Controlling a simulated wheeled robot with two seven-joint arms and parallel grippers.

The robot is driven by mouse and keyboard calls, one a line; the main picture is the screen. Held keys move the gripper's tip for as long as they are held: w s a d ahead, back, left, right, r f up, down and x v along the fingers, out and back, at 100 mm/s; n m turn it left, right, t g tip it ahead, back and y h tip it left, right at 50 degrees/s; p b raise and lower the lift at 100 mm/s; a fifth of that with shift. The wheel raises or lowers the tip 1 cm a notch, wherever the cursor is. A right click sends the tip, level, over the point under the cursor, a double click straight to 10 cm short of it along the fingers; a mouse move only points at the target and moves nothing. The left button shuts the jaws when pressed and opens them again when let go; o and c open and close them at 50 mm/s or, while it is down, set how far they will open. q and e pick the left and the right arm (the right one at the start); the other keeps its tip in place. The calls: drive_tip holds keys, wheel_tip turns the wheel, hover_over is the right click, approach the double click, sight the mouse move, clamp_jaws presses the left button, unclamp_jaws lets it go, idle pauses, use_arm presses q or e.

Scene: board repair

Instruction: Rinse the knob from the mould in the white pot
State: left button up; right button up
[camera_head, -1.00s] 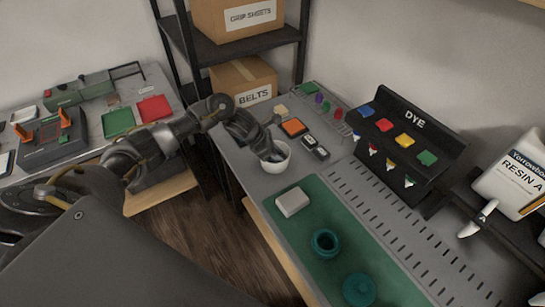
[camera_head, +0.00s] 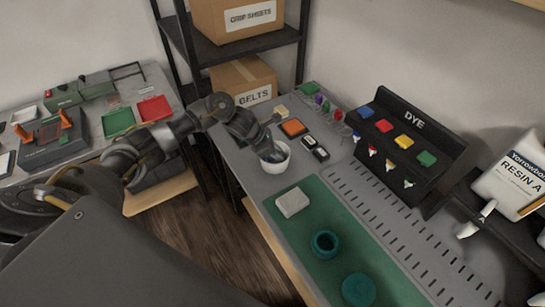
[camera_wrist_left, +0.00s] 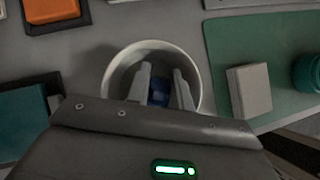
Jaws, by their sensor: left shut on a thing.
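The white pot (camera_head: 279,168) stands on the grey bench beyond the green mat. In the left wrist view, the white pot (camera_wrist_left: 119,67) shows from above with my left gripper's fingers over and within its round opening. My left gripper (camera_head: 270,153) comes down at the pot's mouth. In the wrist view, the left gripper (camera_wrist_left: 161,80) is shut on a small blue thing, apparently the knob (camera_wrist_left: 159,88). The knob's lower part and any contact with the pot's contents cannot be made out. My right gripper is not in view.
A pale block (camera_head: 292,202), a teal jar (camera_head: 325,243) and a teal round piece (camera_head: 358,290) are on the green mat (camera_head: 307,266). An orange-topped device (camera_head: 293,128) sits behind the pot. The black dye rack (camera_head: 420,130) stands to the right.

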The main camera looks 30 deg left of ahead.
use_arm(q)
drive_tip(key=shift+r+p, duration=1.85)
drive_tip(key=shift+r, duration=2.35)
clamp_jaws()
wheel_tip(320, 180, up, 4)
drive_tip(key=shift+p, duration=0.9)
